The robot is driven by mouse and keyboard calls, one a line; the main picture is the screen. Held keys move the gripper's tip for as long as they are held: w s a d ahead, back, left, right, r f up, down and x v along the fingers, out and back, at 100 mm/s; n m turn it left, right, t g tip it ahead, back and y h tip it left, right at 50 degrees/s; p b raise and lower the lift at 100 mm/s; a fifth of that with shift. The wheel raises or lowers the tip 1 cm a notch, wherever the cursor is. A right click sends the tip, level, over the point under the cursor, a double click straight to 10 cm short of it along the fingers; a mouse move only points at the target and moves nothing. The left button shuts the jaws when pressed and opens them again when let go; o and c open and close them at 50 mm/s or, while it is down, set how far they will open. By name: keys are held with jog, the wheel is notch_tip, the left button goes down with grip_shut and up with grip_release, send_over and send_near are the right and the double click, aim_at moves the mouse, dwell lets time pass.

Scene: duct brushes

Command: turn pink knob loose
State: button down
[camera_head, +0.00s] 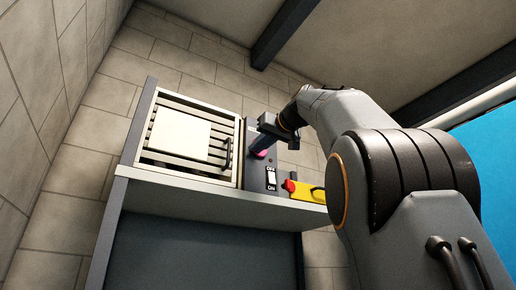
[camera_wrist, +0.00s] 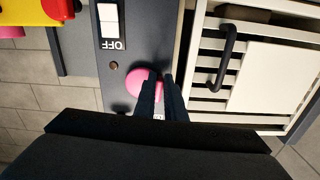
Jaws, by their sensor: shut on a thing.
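The pink knob (camera_wrist: 137,82) sits on a dark grey panel (camera_wrist: 140,40), below the OFF label in the wrist view. My gripper (camera_wrist: 162,86) reaches over the panel with its two dark fingers close together at the knob. The fingers are shut on the knob and cover its right part. In the head view a small bit of the pink knob (camera_head: 261,154) shows under my gripper (camera_head: 256,148), and the rest is hidden.
A white rocker switch (camera_wrist: 108,20) is on the panel. A yellow box with a red button (camera_head: 290,186) stands beside it. A slatted grille with a white plate (camera_head: 180,134) and a black handle (camera_head: 228,153) adjoins the panel.

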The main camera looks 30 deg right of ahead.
jog(key=shift+d+n, duration=0.1)
jog(key=shift+n, duration=0.2)
dwell(0.4)
jog(key=c, duration=1.8)
grip_release()
jog(key=s+b, duration=0.2)
jog(key=s, duration=0.5)
jog(key=shift+s+d+b, duration=0.1)
jog(key=shift+s+b, duration=0.2)
jog(key=shift+s, duration=0.1)
